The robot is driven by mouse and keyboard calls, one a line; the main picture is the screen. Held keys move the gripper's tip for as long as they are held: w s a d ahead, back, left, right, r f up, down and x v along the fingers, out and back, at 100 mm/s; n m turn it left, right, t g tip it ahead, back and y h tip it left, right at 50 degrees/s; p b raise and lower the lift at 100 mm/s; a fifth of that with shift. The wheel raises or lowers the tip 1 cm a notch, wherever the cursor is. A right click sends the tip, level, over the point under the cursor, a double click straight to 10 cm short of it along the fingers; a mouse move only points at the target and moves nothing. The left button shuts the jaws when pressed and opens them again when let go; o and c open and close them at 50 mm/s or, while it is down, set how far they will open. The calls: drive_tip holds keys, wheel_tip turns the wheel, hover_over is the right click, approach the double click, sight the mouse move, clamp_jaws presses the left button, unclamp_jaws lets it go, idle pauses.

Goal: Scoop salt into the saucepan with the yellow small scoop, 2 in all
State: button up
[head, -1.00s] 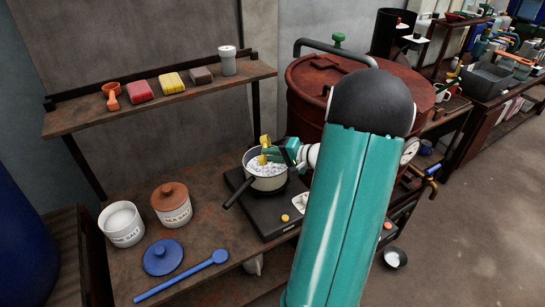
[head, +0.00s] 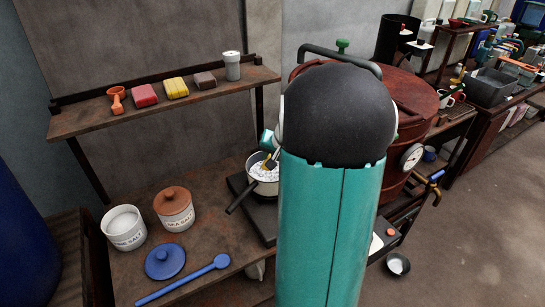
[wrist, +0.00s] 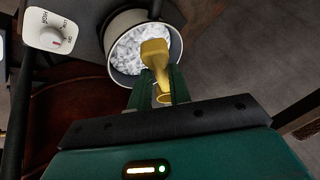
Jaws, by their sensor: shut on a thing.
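My gripper (wrist: 165,88) is shut on the handle of the yellow small scoop (wrist: 154,52). The scoop's bowl is over the saucepan (wrist: 118,74), which holds white lumpy contents. I cannot tell whether the bowl holds salt or touches the contents. In the head view the saucepan (head: 264,189) stands on the dark hotplate, and my arm hides most of my gripper and part of the hotplate. An open white jar (head: 126,240) of white salt, its label ending in "SALT", stands on the bench at left. Beside it is a "SEA SALT" jar (head: 177,219) with a brown lid.
A blue lid (head: 165,262) and a blue spoon (head: 184,280) lie in front of the jars. A shelf (head: 100,121) above holds an orange scoop (head: 117,100), coloured blocks and a shaker (head: 232,66). A large red vat (head: 415,88) stands at right.

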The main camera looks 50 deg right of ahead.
drive_tip(key=shift+w+a+n+g+h, duration=0.25)
drive_tip(key=shift+g+h, duration=0.3)
drive_tip(key=shift+g, duration=0.15)
drive_tip(key=shift+w+a+n+g+h, duration=0.15)
drive_tip(key=shift+w+a+g+h, duration=0.05)
drive_tip(key=shift+g+h, duration=0.45)
drive_tip(key=shift+r+g, duration=0.1)
drive_tip(key=shift+g, duration=0.15)
